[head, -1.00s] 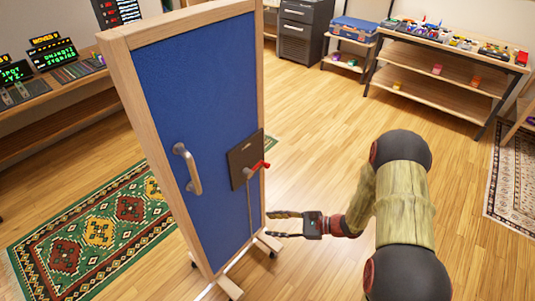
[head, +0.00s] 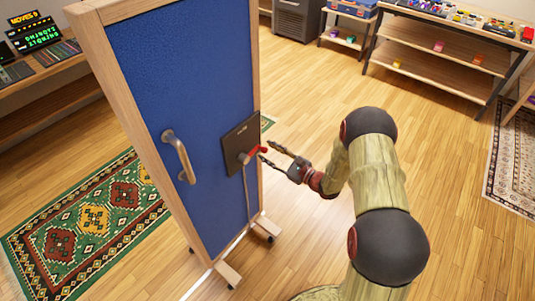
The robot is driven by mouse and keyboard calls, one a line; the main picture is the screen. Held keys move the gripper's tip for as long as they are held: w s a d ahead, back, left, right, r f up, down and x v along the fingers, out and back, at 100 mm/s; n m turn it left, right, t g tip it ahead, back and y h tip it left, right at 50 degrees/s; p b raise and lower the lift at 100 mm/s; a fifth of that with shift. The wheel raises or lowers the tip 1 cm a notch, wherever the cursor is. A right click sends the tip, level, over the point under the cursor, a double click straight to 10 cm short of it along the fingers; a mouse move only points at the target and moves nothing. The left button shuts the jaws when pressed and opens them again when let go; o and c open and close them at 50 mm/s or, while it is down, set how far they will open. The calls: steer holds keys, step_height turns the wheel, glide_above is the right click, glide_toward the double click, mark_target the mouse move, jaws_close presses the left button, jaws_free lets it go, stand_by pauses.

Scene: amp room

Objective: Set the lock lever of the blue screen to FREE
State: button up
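The blue screen (head: 170,75) stands upright in a wooden frame on feet with casters. A dark lock plate (head: 237,136) is on its right part, with small lettering too small to read. The red-ended lock lever (head: 258,151) sticks out from the plate to the right. A thin rod hangs below the plate. A metal pull handle (head: 179,157) is to the left of the plate. My gripper (head: 272,152) is just right of the lever, its two fingers spread and pointing at it. I cannot tell whether a finger touches the lever.
A green and red patterned rug (head: 90,215) lies left of the screen. A wooden shelf (head: 435,65) with small items stands at the back right, and a pale rug (head: 512,170) lies at the right edge. The wooden floor between is clear.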

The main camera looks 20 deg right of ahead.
steer(key=shift+w+a, duration=0.3)
steer(key=shift+w, duration=0.05)
jaws_close()
stand_by(0.4)
stand_by(0.4)
